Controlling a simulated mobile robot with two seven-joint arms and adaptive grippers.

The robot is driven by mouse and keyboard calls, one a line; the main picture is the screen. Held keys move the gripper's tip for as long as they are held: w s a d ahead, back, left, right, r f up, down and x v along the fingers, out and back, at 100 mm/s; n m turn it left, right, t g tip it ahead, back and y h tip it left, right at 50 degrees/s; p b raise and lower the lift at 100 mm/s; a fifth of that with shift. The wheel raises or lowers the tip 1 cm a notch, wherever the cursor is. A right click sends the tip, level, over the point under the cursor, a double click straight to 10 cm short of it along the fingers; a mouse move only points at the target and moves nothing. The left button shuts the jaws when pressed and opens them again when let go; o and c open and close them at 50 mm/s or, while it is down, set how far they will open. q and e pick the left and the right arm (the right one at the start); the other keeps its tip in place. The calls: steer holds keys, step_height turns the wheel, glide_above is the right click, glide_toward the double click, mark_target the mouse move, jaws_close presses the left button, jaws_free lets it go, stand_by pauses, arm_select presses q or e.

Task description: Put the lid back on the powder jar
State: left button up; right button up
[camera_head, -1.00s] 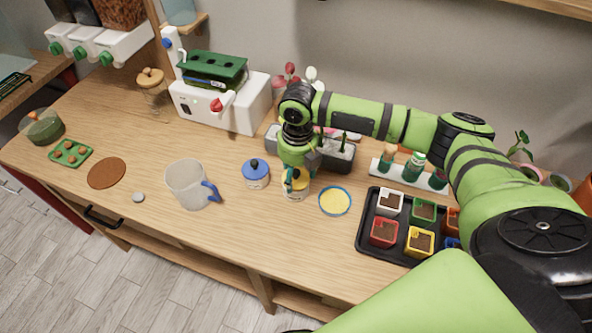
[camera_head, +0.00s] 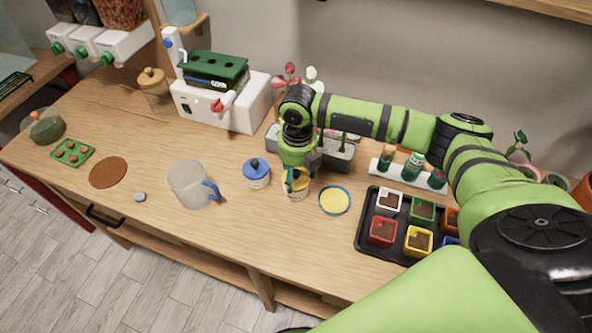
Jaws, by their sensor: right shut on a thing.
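A small jar (camera_head: 296,195) with a pale body stands on the wooden counter, under my right gripper. A yellow lid (camera_head: 293,184) shows at its top, between the fingers. My right gripper (camera_head: 294,178) points down and is shut on the lid. The fingers partly hide the lid, and I cannot tell whether it is fully seated on the jar. A similar jar with a blue lid and dark knob (camera_head: 256,173) stands just left of it. My left gripper is not in view.
A blue-rimmed dish with yellow contents (camera_head: 335,200) lies close on the right. A black tray (camera_head: 365,238) of coloured pots is farther right. A pitcher with a blue handle (camera_head: 188,184) stands left. The counter in front of the jars is clear.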

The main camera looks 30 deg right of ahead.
stand_by(0.4)
steer(key=o, duration=1)
steer(key=shift+c, duration=0.2)
steer(key=shift+o, duration=0.6)
steer(key=shift+r+p, duration=3.5)
steer(key=shift+p, duration=0.35)
steer(key=shift+c, duration=0.4)
